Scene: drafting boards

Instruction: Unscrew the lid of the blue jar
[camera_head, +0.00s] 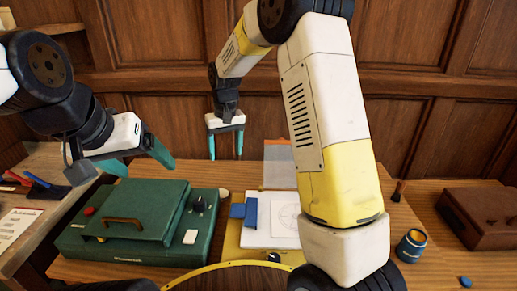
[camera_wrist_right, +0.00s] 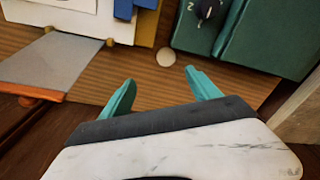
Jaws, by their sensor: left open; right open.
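The blue jar (camera_head: 411,246) stands upright on the desk at the right, with a pale label on its side and a tan-gold top. Whether that top is a lid is too small to tell. My left gripper (camera_head: 143,165) is open and empty above the green case at the left, far from the jar. My right gripper (camera_head: 226,153) is open and empty over the back of the desk, left of the jar and well away from it. In the right wrist view its two teal fingers (camera_wrist_right: 160,80) are spread with nothing between them.
A green case (camera_head: 205,232) fills the left of the desk. A yellow drafting board (camera_head: 232,250) with paper and blue blocks lies in the middle. A brown box (camera_head: 480,215) sits at the right. A small blue piece (camera_head: 466,282) lies near the jar. My right arm crosses the middle.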

